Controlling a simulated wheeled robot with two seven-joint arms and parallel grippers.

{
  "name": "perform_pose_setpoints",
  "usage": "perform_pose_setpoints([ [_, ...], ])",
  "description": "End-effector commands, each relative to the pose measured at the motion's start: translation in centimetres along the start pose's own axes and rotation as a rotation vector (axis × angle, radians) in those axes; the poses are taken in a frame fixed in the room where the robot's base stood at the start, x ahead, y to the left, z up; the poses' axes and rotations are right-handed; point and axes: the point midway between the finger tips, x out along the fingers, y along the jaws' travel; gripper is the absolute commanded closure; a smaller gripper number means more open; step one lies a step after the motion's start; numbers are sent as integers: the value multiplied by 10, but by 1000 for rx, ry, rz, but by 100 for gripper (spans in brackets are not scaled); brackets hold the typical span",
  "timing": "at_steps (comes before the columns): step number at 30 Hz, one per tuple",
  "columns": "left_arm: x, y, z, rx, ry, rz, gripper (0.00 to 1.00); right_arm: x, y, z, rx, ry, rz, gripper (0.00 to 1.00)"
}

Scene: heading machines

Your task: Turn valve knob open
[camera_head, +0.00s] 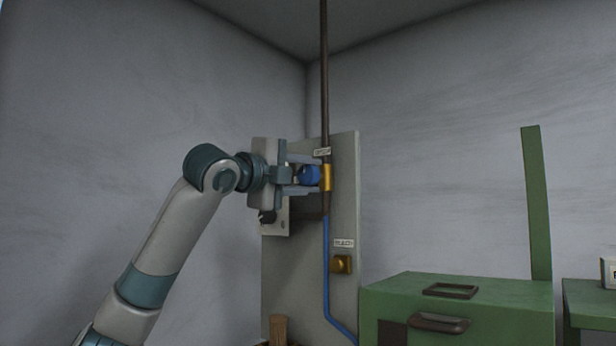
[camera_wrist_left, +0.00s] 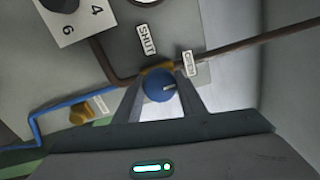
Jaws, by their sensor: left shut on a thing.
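The blue valve knob (camera_head: 309,175) sits on a brass valve body (camera_head: 326,178) on the grey panel (camera_head: 345,215), in line with a brown pipe. It also shows in the left wrist view (camera_wrist_left: 157,87), with a pale mark on its face. My left gripper (camera_head: 305,176) reaches in from the left and is shut on the knob, one finger on each side. Labels reading SHUT (camera_wrist_left: 147,40) and OPEN (camera_wrist_left: 188,64) stand near the knob in the wrist view. My right gripper is not in view.
A second brass fitting (camera_head: 342,264) with a label sits lower on the panel. A blue hose (camera_head: 326,270) runs down from the valve. A box with a black dial (camera_head: 268,217) is left of the valve. A green machine (camera_head: 450,310) stands at the lower right.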

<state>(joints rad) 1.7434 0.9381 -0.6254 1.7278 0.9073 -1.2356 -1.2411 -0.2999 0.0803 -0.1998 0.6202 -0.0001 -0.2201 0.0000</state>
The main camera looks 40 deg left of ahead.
Motion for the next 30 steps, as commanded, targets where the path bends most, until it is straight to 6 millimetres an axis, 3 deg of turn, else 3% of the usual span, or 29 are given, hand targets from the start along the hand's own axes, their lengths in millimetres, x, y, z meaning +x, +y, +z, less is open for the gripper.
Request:
perform_pose_setpoints([
  [11, -1, -3, 1, 8, -1, -6, 85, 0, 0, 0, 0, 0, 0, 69],
  [12, -1, -3, 1, 8, -1, -6, 61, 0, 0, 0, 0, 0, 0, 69],
  [14, -1, -2, 1, 8, -1, -5, 46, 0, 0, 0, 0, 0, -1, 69],
  [30, -10, 1, 0, 7, -1, -2, 45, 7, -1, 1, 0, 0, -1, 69],
])
